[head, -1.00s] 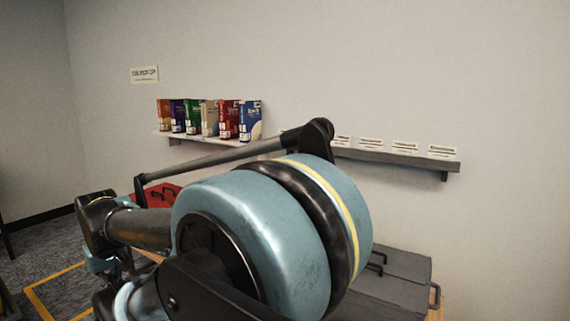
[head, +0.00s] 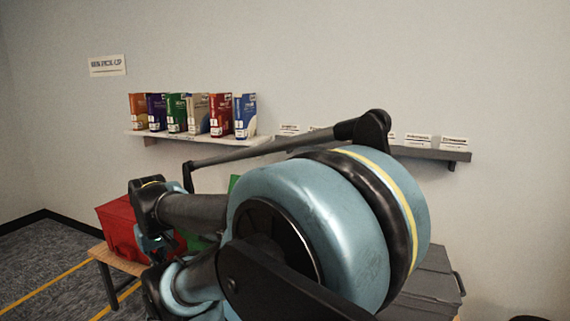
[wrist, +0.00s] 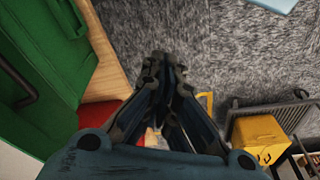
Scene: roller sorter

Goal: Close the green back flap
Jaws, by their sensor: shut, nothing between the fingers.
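A green box (wrist: 45,45) fills the upper left of the wrist view, with a dark handle (wrist: 18,82) on it. In the head view, only slivers of green (head: 234,183) show behind my arm, one of them raised; I cannot tell which part is the back flap. My gripper (wrist: 161,72) is shut and empty. In the wrist view it is to the right of the green box, over the wooden table edge and carpet, apart from the green surface. My arm hides most of the green box in the head view.
A red box (head: 122,228) stands on the wooden table (head: 108,257) at left. A grey box (head: 432,285) is at right. Packets stand on a wall shelf (head: 200,141). A yellow bin (wrist: 262,137) sits in a dark rack. Carpet at left is open.

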